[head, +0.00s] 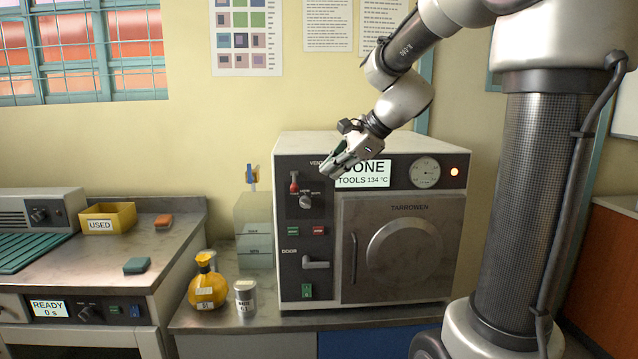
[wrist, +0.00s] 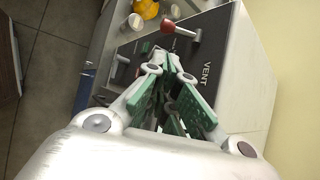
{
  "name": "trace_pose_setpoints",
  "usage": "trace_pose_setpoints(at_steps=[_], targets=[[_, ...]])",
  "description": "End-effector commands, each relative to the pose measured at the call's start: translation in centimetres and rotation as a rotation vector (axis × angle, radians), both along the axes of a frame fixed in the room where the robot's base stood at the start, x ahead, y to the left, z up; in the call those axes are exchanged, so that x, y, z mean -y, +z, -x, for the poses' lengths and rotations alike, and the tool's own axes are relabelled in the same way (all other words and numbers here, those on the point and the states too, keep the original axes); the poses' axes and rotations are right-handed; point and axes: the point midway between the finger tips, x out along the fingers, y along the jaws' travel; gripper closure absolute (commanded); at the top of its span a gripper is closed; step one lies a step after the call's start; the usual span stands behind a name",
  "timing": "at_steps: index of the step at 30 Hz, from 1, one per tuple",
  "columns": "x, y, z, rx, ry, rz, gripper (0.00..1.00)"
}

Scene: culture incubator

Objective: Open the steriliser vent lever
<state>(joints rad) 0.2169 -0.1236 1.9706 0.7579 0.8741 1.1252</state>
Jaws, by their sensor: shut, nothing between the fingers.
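The steriliser (head: 375,140) is a pale box with a dark front panel, standing on the bench. Its vent lever (head: 294,186) has a red knob and sits under the VENT label, upper left on the panel. In the wrist view, the red-knobbed vent lever (wrist: 168,27) shows beyond my fingertips, with the VENT label to its right. My gripper (head: 332,171) is shut and empty in front of the panel, to the right of the lever in the head view. In the wrist view, my gripper (wrist: 168,56) appears apart from the lever.
A selector knob (head: 306,202) lies just below and right of the lever, with a door handle (head: 316,264) lower down. A yellow flask (head: 207,288) and a grey tin (head: 245,298) stand left of the steriliser. The air before the panel's left side is free.

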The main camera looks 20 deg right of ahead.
Motion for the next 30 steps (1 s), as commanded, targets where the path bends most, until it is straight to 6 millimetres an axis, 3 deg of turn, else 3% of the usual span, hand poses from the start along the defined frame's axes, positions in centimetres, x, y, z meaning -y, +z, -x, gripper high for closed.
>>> trace_pose_setpoints(at_steps=[15, 30], targets=[[-3.5, -5.9, -4.7, -0.003, 0.002, -0.001, 1.0], [-3.9, -6.7, -5.3, 0.0, 0.001, 0.001, 1.0]])
